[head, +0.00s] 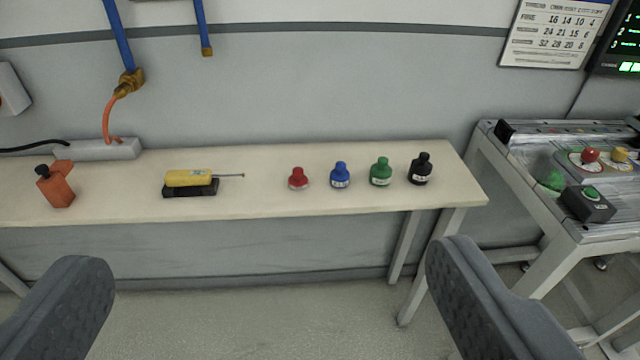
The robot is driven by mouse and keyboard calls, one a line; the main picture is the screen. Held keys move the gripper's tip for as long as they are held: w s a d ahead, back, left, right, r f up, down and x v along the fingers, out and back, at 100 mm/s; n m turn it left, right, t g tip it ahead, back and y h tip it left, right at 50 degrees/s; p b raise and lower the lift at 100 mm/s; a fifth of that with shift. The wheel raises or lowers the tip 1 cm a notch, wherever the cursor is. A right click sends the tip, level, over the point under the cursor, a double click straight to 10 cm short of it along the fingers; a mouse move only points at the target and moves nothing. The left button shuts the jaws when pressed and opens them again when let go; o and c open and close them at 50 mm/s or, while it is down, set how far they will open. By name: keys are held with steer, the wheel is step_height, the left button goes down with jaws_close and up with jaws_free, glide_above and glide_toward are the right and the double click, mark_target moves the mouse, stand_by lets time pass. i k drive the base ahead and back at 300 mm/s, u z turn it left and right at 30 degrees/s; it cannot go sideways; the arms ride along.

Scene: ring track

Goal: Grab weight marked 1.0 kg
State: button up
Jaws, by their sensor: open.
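Several small weights stand in a row on the right half of a pale bench: a red one (298,179), a blue one (340,176), a green one (381,172) and a black one (421,169). They look upright and apart from each other. The blue, green and black ones have pale labels, but the markings are too small to read, so I cannot tell which is 1.0 kg. My gripper (270,305) is open and empty, with its two grey fingers wide apart at the bottom of the picture, short of the bench.
The bench (250,205) also holds a yellow tool on a black base (190,182) and an orange bottle-like object (55,186) at left. A metal table (535,190) with buttons stands at right. A wall is behind the bench. The floor in front looks clear.

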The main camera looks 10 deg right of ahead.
mark_target(420, 171)
steer(key=u, duration=0.45)
steer(key=i, duration=1.55)
steer(key=z, duration=0.6)
